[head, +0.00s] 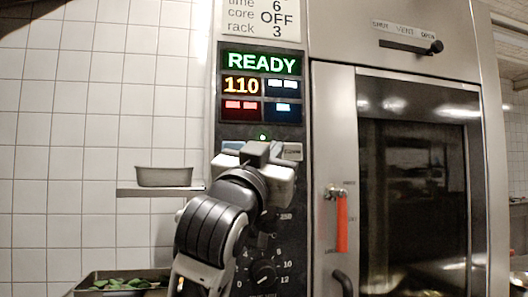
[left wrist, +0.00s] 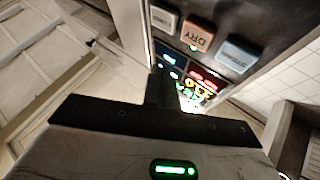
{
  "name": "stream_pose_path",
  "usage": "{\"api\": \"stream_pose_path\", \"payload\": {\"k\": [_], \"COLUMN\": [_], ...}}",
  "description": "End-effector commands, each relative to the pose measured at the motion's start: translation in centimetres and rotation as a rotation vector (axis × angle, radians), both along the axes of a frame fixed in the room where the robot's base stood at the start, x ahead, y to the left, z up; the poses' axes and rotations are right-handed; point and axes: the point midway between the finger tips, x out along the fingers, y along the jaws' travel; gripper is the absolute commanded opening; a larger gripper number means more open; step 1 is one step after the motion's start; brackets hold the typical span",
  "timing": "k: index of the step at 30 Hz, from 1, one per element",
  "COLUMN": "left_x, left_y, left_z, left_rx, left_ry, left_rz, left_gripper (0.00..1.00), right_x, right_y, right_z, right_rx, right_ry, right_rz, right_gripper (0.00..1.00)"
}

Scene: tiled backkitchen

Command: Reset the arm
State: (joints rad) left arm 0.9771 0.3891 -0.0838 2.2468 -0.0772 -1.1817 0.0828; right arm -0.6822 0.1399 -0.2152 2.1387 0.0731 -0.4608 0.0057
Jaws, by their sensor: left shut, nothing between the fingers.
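My left arm reaches up in front of the oven's control panel (head: 310,132). My left gripper (head: 264,148) is shut and empty, in front of the row of mode buttons. It hides the middle button in the head view. The left wrist view shows its closed fingers (left wrist: 160,88) below the buttons, among them an orange-brown DRY button (left wrist: 197,32) and a blue-grey button (left wrist: 238,54). I cannot tell whether the fingertips touch the panel. The display (head: 262,64) reads READY, with 110 below it. A small green light glows just above the gripper. My right gripper is out of view.
The oven door (head: 415,190) is closed, with a red handle (head: 342,222) right of the panel. A dial (head: 263,272) sits low on the panel. A shelf with a grey tin (head: 164,176) and a tray of greens (head: 122,284) are at left.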

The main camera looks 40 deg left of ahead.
Motion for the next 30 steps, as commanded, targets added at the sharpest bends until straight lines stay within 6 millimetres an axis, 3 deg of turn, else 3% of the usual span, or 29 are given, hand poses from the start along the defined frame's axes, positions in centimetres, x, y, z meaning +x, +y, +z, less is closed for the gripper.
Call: {"api": "stream_pose_path", "payload": {"k": [13,17,20,25,30], "left_x": [0.0,1.2,3.4,6.9,6.8], "left_y": [0.0,-0.4,-1.4,-4.1,-6.8], "left_z": [0.0,-1.9,-6.2,-18.1,-30.9], "left_rx": [0.000,0.005,0.014,0.022,-0.002], "left_ry": [0.001,0.039,0.120,0.318,0.513], "left_rz": [0.000,-0.013,-0.046,-0.140,-0.234], "left_gripper": [0.00,0.00,0.00,0.00,0.00], "right_x": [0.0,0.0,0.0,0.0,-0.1], "right_y": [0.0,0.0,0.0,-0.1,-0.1], "right_z": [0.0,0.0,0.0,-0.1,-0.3], "right_rx": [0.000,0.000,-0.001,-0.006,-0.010], "right_ry": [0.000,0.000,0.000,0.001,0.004], "right_rz": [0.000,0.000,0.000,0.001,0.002], "right_gripper": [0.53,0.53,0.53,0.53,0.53]}}
